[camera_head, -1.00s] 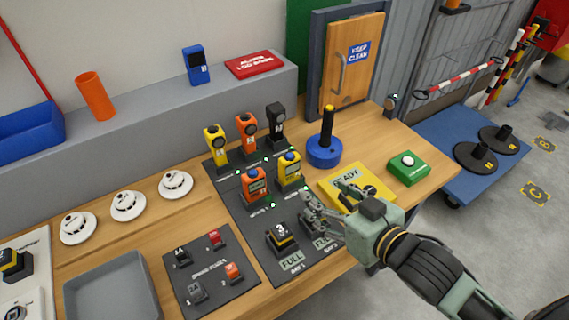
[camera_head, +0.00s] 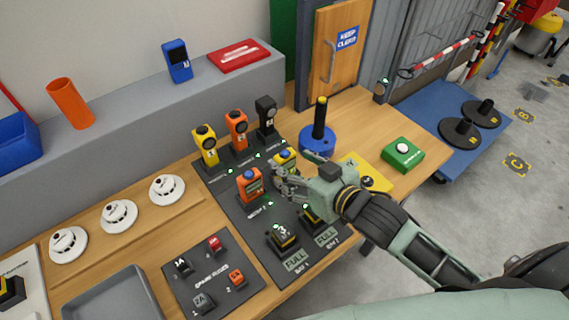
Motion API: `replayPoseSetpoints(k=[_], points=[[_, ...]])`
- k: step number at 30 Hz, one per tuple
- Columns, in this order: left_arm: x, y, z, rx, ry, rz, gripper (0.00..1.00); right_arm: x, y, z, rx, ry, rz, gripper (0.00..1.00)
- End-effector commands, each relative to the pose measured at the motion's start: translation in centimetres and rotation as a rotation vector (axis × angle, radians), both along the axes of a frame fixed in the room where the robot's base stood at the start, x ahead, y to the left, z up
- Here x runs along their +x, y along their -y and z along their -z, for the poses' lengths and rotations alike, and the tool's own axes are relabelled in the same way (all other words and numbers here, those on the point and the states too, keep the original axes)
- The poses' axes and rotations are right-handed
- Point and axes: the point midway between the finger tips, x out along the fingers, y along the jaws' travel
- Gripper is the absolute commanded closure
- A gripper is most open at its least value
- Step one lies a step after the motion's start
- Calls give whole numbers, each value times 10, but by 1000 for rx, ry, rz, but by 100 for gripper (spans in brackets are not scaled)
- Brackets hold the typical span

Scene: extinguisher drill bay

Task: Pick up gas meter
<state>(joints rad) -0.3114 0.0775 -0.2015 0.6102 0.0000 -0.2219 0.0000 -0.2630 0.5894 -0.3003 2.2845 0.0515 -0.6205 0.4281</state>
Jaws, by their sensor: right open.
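An orange gas meter (camera_head: 249,184) with a dark screen and a blue top stands upright on the dark charging board (camera_head: 232,218). A similar yellow meter (camera_head: 284,157) with a blue top stands behind and to its right, its lower part hidden by my right gripper. My right gripper (camera_head: 280,180) is open, its fingers pointing left between the two meters, close in front of the yellow one. I cannot tell whether it touches either meter. My left gripper is not in view.
Yellow (camera_head: 206,146), orange (camera_head: 237,130) and black (camera_head: 265,117) devices stand behind. Two black-and-yellow blocks sit at the board's front. A blue-based post (camera_head: 318,139) and a green button box (camera_head: 402,154) stand right. Round detectors (camera_head: 119,215) and a grey tray (camera_head: 114,300) are left.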

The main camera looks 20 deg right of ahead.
Motion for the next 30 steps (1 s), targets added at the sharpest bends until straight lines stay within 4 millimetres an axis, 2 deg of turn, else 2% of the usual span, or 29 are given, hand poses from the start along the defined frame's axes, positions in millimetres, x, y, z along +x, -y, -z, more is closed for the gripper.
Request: replayPoseSetpoints(k=[4, 9, 13, 30], points=[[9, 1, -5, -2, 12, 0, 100, 15, -6, 5, 1, 1, 0, 36], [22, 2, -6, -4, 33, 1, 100, 18, -7, 7, 0, -1, -1, 36], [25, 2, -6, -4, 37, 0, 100, 18, -7, 7, 0, 0, -1, 37], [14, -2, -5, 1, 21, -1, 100, 17, -7, 7, 0, 0, -1, 87]])
